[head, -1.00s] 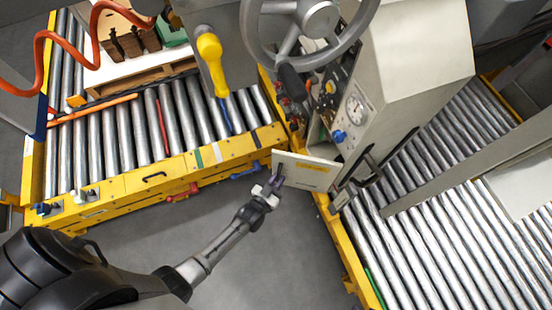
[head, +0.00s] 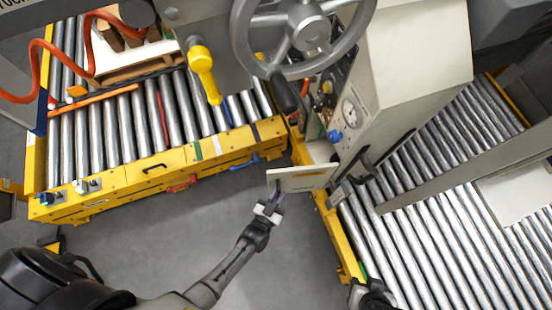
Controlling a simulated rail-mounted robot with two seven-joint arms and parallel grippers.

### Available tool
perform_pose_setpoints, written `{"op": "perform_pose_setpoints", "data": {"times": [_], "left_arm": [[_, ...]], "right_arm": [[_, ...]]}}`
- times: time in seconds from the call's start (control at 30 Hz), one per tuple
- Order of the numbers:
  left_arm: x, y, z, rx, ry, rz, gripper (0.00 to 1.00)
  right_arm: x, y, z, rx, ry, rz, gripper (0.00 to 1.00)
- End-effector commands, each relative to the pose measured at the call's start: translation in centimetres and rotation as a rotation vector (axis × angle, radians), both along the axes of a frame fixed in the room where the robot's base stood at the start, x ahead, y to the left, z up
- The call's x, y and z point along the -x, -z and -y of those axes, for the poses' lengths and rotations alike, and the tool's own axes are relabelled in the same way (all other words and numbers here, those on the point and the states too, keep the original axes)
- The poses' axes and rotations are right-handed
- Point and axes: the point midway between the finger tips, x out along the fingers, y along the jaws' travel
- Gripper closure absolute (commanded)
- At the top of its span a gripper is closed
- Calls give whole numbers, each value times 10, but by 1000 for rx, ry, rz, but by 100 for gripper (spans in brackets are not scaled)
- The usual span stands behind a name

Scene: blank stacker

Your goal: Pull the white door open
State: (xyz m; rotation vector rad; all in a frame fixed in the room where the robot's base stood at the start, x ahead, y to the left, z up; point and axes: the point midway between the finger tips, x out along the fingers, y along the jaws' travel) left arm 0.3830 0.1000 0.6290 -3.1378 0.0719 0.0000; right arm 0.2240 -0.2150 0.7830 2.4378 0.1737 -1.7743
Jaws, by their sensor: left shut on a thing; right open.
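My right gripper (head: 368,292) shows only partly at the bottom edge, over the right conveyor's frame, away from the door. It is open.
The cabinet (head: 415,80) with gauge and knobs stands behind the door, with a large handwheel (head: 305,35) above. Roller conveyors lie left (head: 120,125) and right (head: 450,240), with yellow frames. Grey floor (head: 165,235) is free between them.

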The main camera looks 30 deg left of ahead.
Motion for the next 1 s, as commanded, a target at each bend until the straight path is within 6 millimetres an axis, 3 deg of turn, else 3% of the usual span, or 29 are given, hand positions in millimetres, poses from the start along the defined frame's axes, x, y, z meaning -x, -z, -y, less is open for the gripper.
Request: {"op": "perform_pose_setpoints", "data": {"times": [0.2, 0.23, 0.47, 0.77, 1.0], "left_arm": [[0, 1, 1, -7, 4, -3, 100], [0, 1, 1, -6, 4, -3, 82], [0, 1, 0, -3, 2, -2, 61], [4, 0, 0, -1, 1, -2, 61], [40, 0, -2, -2, 2, -6, 61]], "right_arm": [[1, 1, -1, -3, 1, -2, 57], [1, 1, -1, -3, 1, -2, 57], [1, 1, -1, -2, 0, -2, 57], [1, 0, 1, 5, -4, -2, 57], [1, -7, 2, 6, -5, -1, 57]]}}
